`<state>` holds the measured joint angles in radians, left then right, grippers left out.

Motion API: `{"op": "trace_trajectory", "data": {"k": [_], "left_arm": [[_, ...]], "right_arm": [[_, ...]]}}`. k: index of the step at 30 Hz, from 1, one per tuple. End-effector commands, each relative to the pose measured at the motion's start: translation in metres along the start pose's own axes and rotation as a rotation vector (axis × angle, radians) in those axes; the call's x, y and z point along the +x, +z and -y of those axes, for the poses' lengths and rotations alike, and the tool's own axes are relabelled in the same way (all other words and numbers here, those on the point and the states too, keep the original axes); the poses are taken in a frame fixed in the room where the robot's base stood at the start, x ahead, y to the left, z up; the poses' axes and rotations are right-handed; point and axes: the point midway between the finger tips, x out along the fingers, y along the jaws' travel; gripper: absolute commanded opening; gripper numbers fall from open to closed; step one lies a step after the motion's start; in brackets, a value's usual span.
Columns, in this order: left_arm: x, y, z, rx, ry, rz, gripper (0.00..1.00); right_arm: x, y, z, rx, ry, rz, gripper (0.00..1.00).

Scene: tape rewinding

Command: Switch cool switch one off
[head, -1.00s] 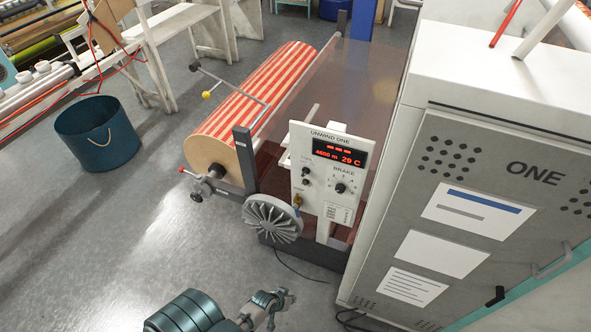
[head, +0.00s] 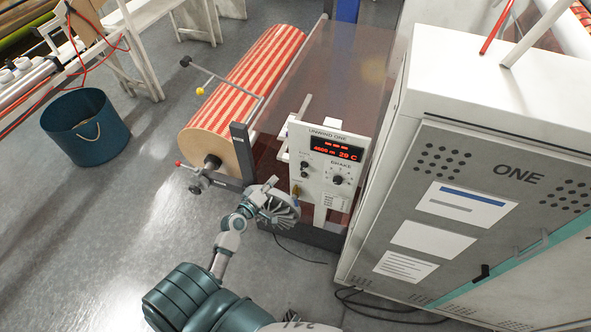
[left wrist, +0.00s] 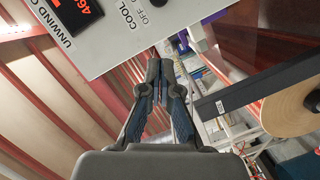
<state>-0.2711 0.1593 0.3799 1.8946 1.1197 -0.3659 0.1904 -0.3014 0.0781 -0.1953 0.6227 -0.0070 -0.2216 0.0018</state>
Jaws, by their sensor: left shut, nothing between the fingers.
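The white UNWIND ONE panel (head: 320,206) stands right of centre in the head view, with a red display, a brake knob (head: 338,180) and small dark controls (head: 304,164) on its left side. In the left wrist view the panel (left wrist: 105,40) shows the printed words COOL and OFF near the top edge. My left gripper (head: 284,192) is beside the panel's lower left in the head view. In the left wrist view the left gripper (left wrist: 165,62) is shut and empty near the panel's edge.
A striped roll (head: 250,82) lies behind the panel's left side. A tall white cabinet (head: 440,150) marked ONE stands close on the right. A blue bucket (head: 88,135) stands on open floor at left.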

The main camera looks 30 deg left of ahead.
Motion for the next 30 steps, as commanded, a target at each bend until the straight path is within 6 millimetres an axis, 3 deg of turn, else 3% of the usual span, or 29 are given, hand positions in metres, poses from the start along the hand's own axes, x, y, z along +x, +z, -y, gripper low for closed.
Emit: {"op": "trace_trajectory", "data": {"k": [8,21,24,30], "left_arm": [[0.015,0.0,-0.001,0.002,0.0,0.0,0.0],[0.104,0.002,-0.002,0.003,0.0,0.001,0.0],[0.105,0.02,0.0,0.0,-0.002,0.003,0.0],[0.109,0.037,0.001,0.002,-0.001,0.002,0.0]], "right_arm": [[-0.003,0.0,0.001,0.0,-0.002,0.0,0.4],[-0.007,-0.001,0.001,0.0,-0.002,-0.001,0.4],[-0.009,-0.001,0.0,0.0,-0.001,-0.001,0.4],[-0.009,-0.001,-0.001,0.0,-0.001,-0.001,0.4]]}}
